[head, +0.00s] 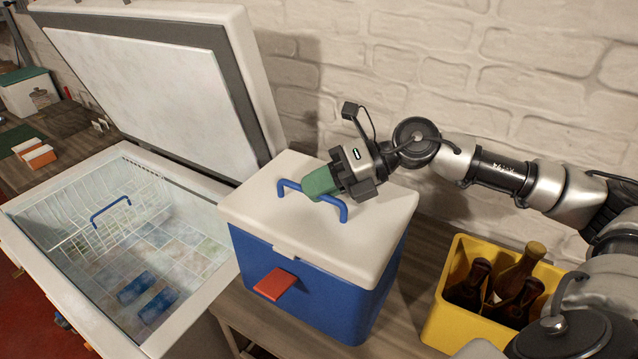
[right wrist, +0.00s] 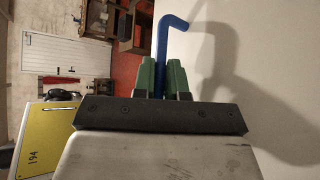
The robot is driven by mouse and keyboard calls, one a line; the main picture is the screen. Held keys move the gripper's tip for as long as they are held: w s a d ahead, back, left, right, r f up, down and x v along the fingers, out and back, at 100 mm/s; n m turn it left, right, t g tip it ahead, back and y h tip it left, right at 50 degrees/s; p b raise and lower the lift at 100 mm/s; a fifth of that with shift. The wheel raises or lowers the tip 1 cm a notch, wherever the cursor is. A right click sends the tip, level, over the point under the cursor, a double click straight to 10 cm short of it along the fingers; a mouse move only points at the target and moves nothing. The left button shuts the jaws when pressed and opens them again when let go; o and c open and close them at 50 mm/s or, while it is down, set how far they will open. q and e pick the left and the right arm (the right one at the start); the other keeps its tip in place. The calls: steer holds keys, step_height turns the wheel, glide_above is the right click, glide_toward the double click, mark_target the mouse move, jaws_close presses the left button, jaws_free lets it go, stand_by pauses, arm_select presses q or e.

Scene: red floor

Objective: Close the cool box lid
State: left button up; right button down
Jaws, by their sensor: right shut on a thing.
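The cool box (head: 300,295) has a blue body and a white lid (head: 375,235). The lid lies over the top of the box; I cannot tell whether it is fully seated. A blue handle (head: 343,212) arches over the lid. A red latch (head: 275,284) sticks out from the front of the body. My right gripper (head: 316,184), with green fingers, is shut on the handle above the lid. In the right wrist view the handle (right wrist: 163,45) stands between the fingers (right wrist: 164,78). My left gripper is not in view.
An open chest freezer (head: 25,235) stands at the left, with a wire basket (head: 135,195) and blue packs (head: 135,287) inside. Its raised lid (head: 160,85) rises behind, close to the cool box. A yellow crate (head: 450,320) of brown bottles stands at the right. A brick wall is behind.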

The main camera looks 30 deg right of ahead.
steer(key=c, duration=1.4)
jaws_free()
steer(key=shift+a+f, duration=0.15)
steer(key=shift+f, duration=0.05)
steer(key=shift+c, duration=0.2)
steer(key=shift+s+d, duration=0.15)
steer(key=shift+d, duration=0.15)
steer(key=b+v, duration=0.5)
steer(key=v, duration=0.3)
steer(key=shift+s+d+r, duration=0.1)
steer(key=shift+d+r, duration=0.05)
steer(key=shift+d, duration=0.15)
steer(key=shift+s+d+r, duration=0.3)
steer(key=shift+d+r, duration=0.15)
steer(key=shift+d, duration=0.1)
